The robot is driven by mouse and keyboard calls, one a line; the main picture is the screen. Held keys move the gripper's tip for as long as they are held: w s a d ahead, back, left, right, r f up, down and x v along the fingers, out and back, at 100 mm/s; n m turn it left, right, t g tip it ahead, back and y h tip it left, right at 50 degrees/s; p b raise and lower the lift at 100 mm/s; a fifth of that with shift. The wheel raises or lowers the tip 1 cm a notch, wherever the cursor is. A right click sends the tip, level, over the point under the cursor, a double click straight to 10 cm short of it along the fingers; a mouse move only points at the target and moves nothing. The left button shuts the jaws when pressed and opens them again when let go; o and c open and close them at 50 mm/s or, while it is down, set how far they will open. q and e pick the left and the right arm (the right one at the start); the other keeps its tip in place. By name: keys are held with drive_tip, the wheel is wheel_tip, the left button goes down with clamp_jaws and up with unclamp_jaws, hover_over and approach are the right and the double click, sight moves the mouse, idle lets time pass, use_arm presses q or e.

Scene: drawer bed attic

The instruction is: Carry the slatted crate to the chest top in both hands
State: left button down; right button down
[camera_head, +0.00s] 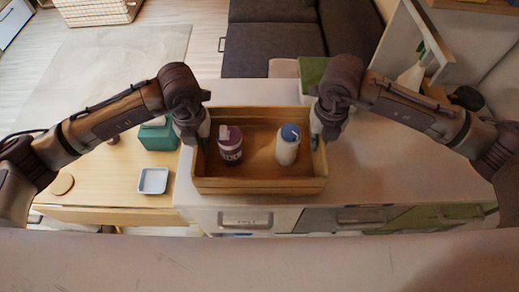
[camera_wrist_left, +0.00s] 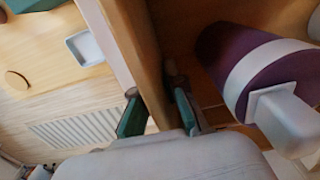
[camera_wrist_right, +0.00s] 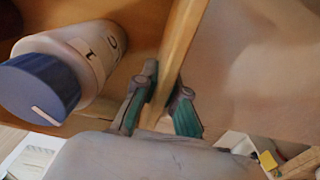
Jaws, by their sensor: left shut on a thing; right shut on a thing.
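The slatted crate (camera_head: 260,186) is a wooden open-topped box in the middle of the head view, over the white chest top (camera_head: 375,165). I cannot tell whether it touches the chest top. Inside stand a purple bottle with a white band (camera_head: 230,150) and a white bottle with a blue cap (camera_head: 288,146). My left gripper (camera_head: 200,138) is shut on the crate's left wall; its fingers straddle the wall in the left wrist view (camera_wrist_left: 157,112). My right gripper (camera_head: 321,135) is shut on the right wall, also seen in the right wrist view (camera_wrist_right: 165,105).
A wooden table (camera_head: 110,185) at left holds a teal box (camera_head: 158,135) and a small white tray (camera_head: 153,181). Drawers with handles (camera_head: 245,219) line the chest front. A spray bottle (camera_head: 411,76) stands at back right. The chest top right of the crate is clear.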

use_arm(q)
drive_tip(key=shift+w+r, duration=0.1)
drive_tip(key=shift+r, duration=0.1)
use_arm(e)
drive_tip(key=shift+w+r, duration=0.1)
drive_tip(key=shift+r, duration=0.1)
